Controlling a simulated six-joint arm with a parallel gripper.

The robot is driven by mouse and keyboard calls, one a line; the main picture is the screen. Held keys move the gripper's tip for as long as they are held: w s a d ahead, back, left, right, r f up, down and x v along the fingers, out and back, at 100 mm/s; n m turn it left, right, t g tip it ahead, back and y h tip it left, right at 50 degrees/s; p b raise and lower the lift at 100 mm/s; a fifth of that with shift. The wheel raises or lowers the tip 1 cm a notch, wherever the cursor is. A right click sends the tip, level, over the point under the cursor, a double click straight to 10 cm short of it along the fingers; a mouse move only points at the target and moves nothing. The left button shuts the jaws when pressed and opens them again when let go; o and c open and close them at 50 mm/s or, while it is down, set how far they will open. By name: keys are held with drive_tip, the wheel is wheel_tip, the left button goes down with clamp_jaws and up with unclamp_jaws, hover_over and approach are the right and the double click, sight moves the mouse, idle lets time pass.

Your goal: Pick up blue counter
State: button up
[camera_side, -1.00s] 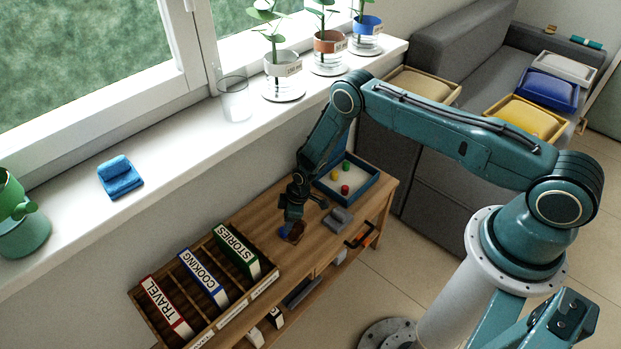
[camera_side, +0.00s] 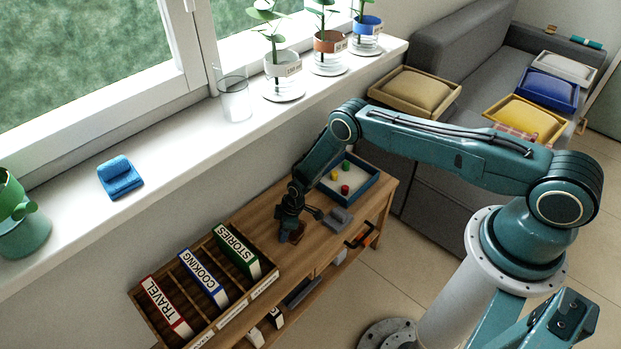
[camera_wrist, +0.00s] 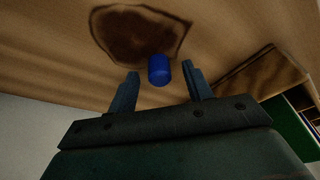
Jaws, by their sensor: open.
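The blue counter (camera_wrist: 158,70) is a small blue cylinder in the wrist view. It stands at the edge of a dark brown irregular patch (camera_wrist: 135,35) on the wood. My gripper (camera_wrist: 161,74) is open, with one finger on each side of the counter and a gap to both in the picture. I cannot tell whether the fingertips are down at its height. In the side view my gripper (camera_side: 289,236) is low over the wooden bench (camera_side: 262,212), beside the brown patch (camera_side: 299,235). The counter is hidden there.
A blue-rimmed tray (camera_side: 367,190) with red, yellow and green counters lies behind my gripper. A wooden rack (camera_side: 160,332) of labelled binders stands to the left. The white windowsill (camera_side: 190,140) runs along the back.

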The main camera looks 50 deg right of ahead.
drive_tip(key=c, duration=1)
drive_tip(key=shift+r, duration=0.15)
drive_tip(key=shift+c, duration=0.2)
wheel_tip(320, 180, up, 10)
idle(0.8)
